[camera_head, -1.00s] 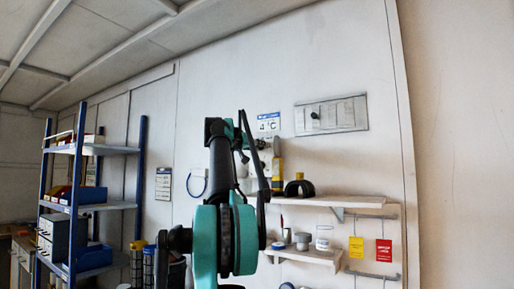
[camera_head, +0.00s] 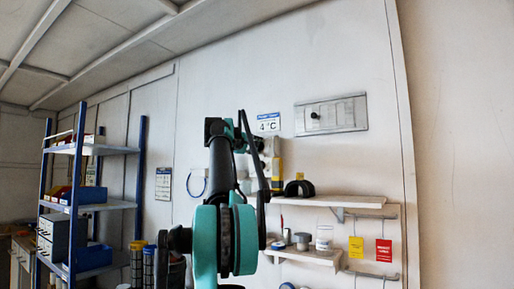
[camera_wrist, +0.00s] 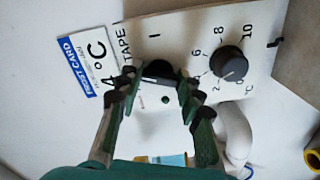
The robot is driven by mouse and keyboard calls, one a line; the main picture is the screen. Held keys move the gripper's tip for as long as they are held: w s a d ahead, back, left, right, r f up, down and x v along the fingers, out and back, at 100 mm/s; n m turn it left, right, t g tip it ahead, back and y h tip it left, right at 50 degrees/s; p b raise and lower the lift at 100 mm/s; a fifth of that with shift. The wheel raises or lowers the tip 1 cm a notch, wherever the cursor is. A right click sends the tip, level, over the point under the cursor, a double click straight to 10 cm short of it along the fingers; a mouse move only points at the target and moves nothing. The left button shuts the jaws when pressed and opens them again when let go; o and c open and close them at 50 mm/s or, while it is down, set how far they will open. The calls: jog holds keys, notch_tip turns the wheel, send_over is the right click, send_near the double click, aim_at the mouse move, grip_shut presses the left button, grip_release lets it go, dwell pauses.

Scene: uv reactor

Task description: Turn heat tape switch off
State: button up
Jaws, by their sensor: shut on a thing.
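The heat tape panel (camera_wrist: 197,30) is a white plate with the word TAPE, a mark I and a black round switch knob (camera_wrist: 158,70). My gripper (camera_wrist: 158,80) has its two dark green fingers closed on this knob from both sides. The fingers hide part of the knob and the lettering beside it, so I cannot read its setting. A larger dark dial (camera_wrist: 229,63) with a scale up to 10 °C sits to the right, clear of the fingers. In the head view my arm covers most of the panel and the gripper.
A white pipe (camera_wrist: 236,130) runs below the dial. Wall shelves (camera_head: 345,200) with jars are on the right, a blue rack (camera_head: 143,170) on the left.

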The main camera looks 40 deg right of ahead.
jog(key=shift+n, duration=2.2)
jog(key=o, duration=1.2)
jog(key=shift+c, duration=0.2)
jog(key=v, duration=1.2)
jog(key=shift+a, duration=0.1)
